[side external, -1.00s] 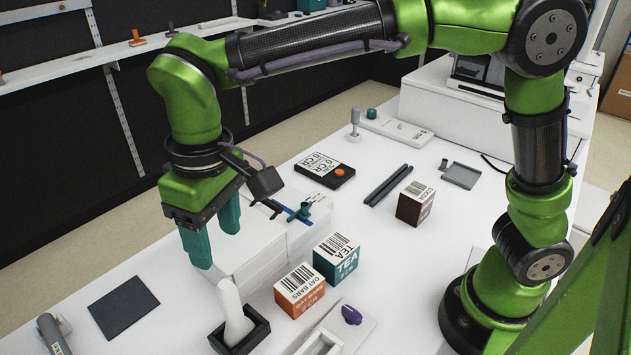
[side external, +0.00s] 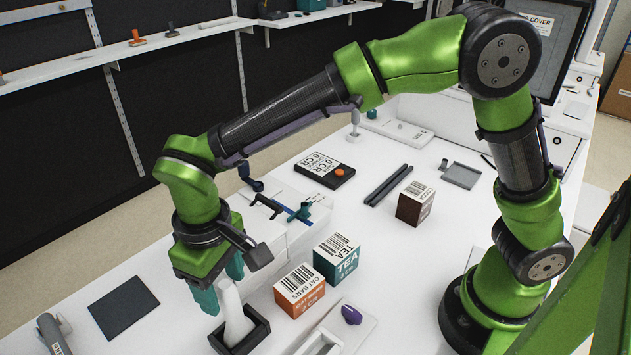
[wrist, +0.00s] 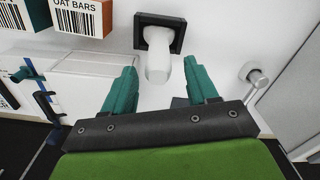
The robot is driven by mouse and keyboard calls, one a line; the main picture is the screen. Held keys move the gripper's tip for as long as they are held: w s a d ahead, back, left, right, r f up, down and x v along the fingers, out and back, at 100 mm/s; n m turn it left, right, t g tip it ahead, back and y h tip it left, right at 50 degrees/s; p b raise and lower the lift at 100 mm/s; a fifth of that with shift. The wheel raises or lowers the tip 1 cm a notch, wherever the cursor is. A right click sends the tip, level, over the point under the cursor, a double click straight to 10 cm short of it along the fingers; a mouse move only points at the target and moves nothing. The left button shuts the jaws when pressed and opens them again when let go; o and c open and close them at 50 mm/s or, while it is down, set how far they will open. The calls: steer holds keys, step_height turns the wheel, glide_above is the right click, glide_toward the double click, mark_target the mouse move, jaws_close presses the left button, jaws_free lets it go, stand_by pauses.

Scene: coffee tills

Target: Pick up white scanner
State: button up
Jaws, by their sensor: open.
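The white scanner (side external: 232,318) stands in a black square holder (side external: 252,336) at the front of the counter. Its rounded white top leans up toward my gripper (side external: 222,286). In the wrist view the scanner (wrist: 157,58) rises from its holder (wrist: 180,24), with its near end in line with the space between my fingertips. My gripper (wrist: 162,78) is open, with its teal fingers on either side of that line. The fingers have nothing shut between them. I cannot tell whether a finger touches the scanner.
An orange oat bars box (side external: 299,290) and a teal tea box (side external: 337,258) stand right of the scanner. A dark flat pad (side external: 124,306) lies to the left. A grey cylindrical item (side external: 54,336) is at the front left. A clear low case (side external: 290,225) sits behind.

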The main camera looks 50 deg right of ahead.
mark_target(230, 302)
steer(key=f, duration=0.5)
steer(key=shift+s+d, duration=0.15)
steer(key=shift+s, duration=0.1)
steer(key=shift+c, duration=0.3)
jaws_close()
